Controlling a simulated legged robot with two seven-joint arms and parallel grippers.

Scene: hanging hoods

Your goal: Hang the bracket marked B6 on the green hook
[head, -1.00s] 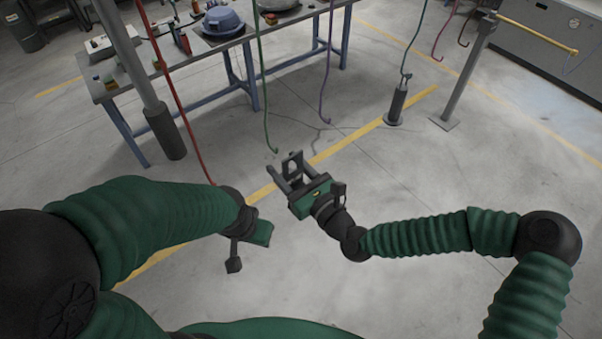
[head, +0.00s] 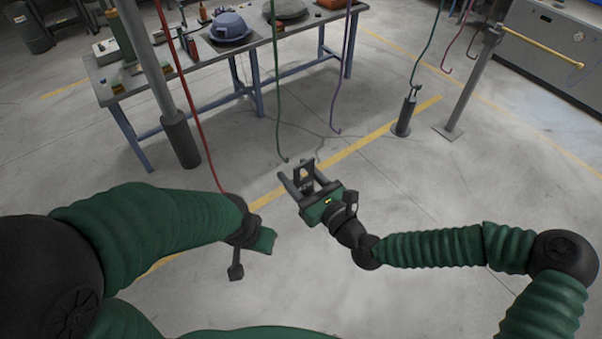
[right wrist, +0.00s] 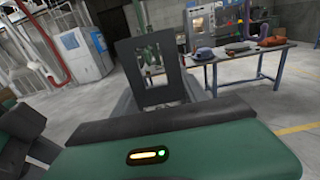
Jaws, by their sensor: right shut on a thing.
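My right gripper (head: 298,181) is shut on a dark grey bracket (head: 314,173), a plate with a rectangular opening. The bracket stands up from the fingers in the right wrist view (right wrist: 127,85); no B6 marking is readable. The green hook (head: 279,120) hangs as a long thin rod, its curled lower end just up and left of the bracket in the head view. The two look apart, though depth is hard to judge. My left gripper (head: 236,270) is at lower left, seen edge-on; its jaw opening cannot be made out.
A red hook (head: 193,105) hangs left, near my left wrist. A purple hook (head: 343,75) hangs right of the green one, and a teal hook (head: 430,45) farther right. A workbench (head: 180,75) stands behind; a grey post (head: 472,85) is at right.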

